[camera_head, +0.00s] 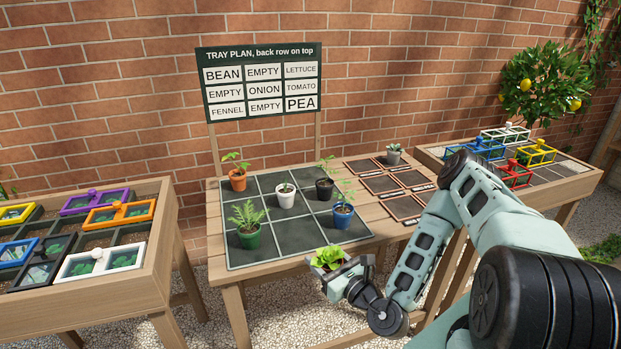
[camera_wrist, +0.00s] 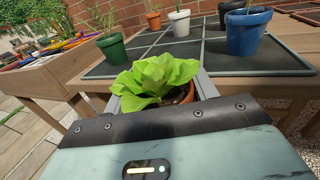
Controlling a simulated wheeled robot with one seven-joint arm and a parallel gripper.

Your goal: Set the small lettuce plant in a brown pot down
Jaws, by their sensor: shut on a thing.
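A small bright green lettuce (camera_head: 327,256) sits in a brown pot, held by my gripper (camera_head: 332,268) in front of the tray's front edge. In the wrist view the lettuce (camera_wrist: 155,75) spreads between the two fingers and hides most of the brown pot (camera_wrist: 188,94). My gripper (camera_wrist: 160,92) is shut around the pot, which looks roughly upright. The dark tray (camera_head: 288,246) has nine cells. Its back right cell (camera_head: 308,174) looks empty. The sign (camera_head: 261,82) puts LETTUCE at the right of its top row.
The tray bears an orange pot (camera_head: 237,182) back left, white pot (camera_head: 285,199) centre, black pot (camera_head: 325,188) middle right, green pot (camera_head: 249,239) front left and blue pot (camera_head: 343,217) front right. Dark mats (camera_head: 381,184) lie right of it. A planter with coloured frames (camera_head: 120,215) stands left.

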